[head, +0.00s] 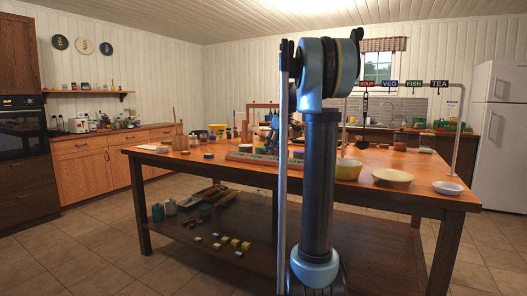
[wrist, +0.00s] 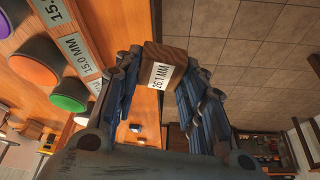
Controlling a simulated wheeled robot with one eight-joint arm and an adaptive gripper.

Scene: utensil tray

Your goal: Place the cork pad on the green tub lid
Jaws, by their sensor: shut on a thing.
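My gripper (wrist: 163,75) is shut on a brown wooden block (wrist: 167,52) in the wrist view. The block carries a white label reading 26.1 MM and sits between the two blue-grey fingertips. In the head view my own arm column hides much of the middle of the table. I cannot pick out the cork pad or the green tub lid with certainty in either view.
A labelled wooden strip (wrist: 84,64) with purple, orange and green round pieces lies left of my gripper.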

